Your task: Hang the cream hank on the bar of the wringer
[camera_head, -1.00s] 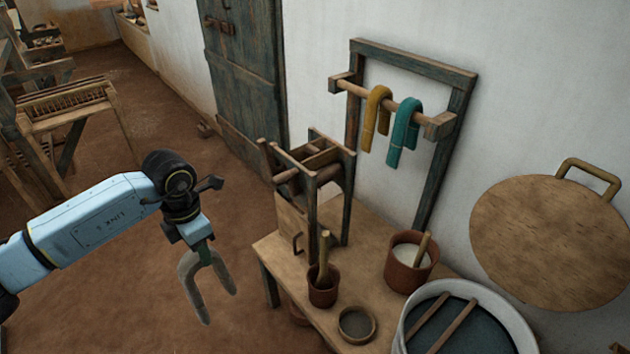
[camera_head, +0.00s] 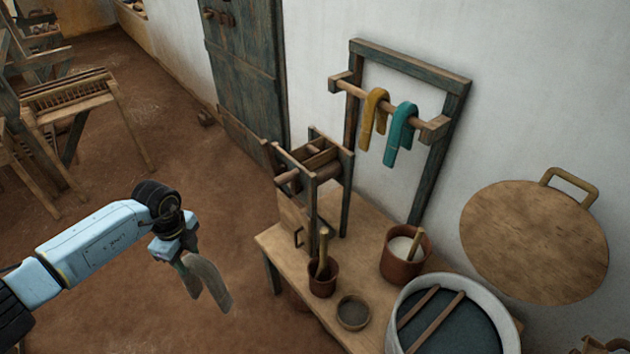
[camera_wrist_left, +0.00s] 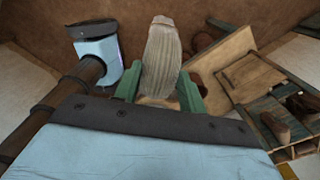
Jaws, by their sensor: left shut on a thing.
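The cream hank (camera_head: 211,280), greyish in this light, hangs from my left gripper (camera_head: 184,258) in the head view, over the bare floor left of the bench. In the left wrist view the hank (camera_wrist_left: 162,58) lies between the green fingers of my left gripper (camera_wrist_left: 160,88), which is shut on it. A wooden stand with rollers (camera_head: 318,165) is on the bench, right of and apart from the hank. Behind it, a dark wooden frame (camera_head: 440,150) against the wall carries a round bar (camera_head: 353,89). My right gripper is not in view.
A mustard hank (camera_head: 372,115) and a teal hank (camera_head: 402,130) hang on the frame's bar. The bench (camera_head: 350,262) carries a brown pot with a stick (camera_head: 322,283), a small bowl (camera_head: 353,313) and a larger pot (camera_head: 402,262). A big tub (camera_head: 400,330) is at front right.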

